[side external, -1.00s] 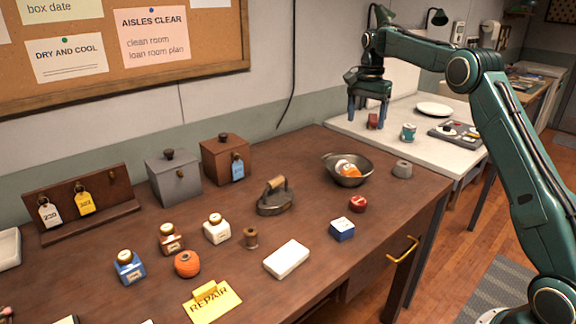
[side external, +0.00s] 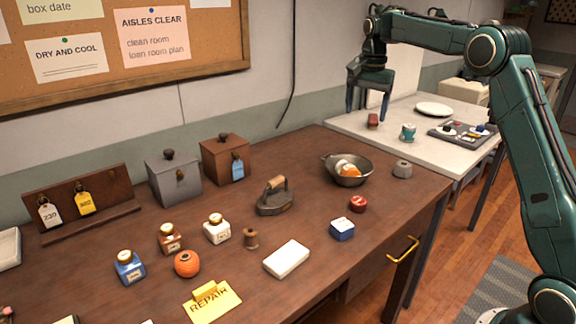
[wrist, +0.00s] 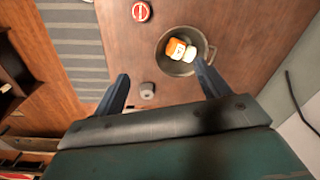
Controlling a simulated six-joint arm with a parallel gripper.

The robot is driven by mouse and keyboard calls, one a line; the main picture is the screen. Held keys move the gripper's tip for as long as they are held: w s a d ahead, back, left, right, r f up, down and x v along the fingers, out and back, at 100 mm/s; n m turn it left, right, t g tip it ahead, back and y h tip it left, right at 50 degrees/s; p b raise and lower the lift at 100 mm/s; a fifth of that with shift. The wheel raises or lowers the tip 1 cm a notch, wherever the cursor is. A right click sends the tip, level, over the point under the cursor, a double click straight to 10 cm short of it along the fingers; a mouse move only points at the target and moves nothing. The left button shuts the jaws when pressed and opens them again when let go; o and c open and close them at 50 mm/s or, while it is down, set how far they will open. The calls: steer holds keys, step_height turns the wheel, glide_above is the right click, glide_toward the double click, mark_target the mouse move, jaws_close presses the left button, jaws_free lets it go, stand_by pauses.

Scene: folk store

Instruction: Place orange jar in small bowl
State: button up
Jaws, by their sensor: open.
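An orange jar (side external: 352,171) with a white part lies in the small metal bowl (side external: 336,179) at the right of the brown table. In the wrist view, the orange jar (wrist: 174,46) shows inside the bowl (wrist: 181,70), with a white block-like piece beside it; I cannot tell whether that is its cap. My gripper (side external: 368,114) is open and empty, raised beyond the bowl in the side view. In the wrist view, my gripper's fingers (wrist: 161,72) are spread apart, with the bowl beyond the right fingertip.
A grey weight (side external: 402,169), a red tin (side external: 357,204) and a blue box (side external: 342,229) are near the bowl. An iron (side external: 275,198) stands to its left. An orange ball-like item (side external: 187,264) and several small jars are farther left. A white table (side external: 420,123) stands behind.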

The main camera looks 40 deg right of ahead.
steer(key=s+a+r+n+t, duration=0.1)
steer(key=s+a+r+n, duration=0.3)
steer(key=s+a, duration=0.35)
steer(key=s+a+r+n+t, duration=0.25)
steer(key=s+a, duration=0.35)
steer(key=s, duration=0.3)
steer(key=s+a+f+n, duration=0.3)
steer(key=s+n, duration=0.1)
steer(key=s, duration=0.5)
steer(key=s+a+f+n+t, duration=0.1)
steer(key=s+a+f+n, duration=0.2)
steer(key=s, duration=0.6)
steer(key=shift+a+f+n, duration=0.15)
steer(key=shift+f+n, duration=0.4)
steer(key=shift+f, duration=0.1)
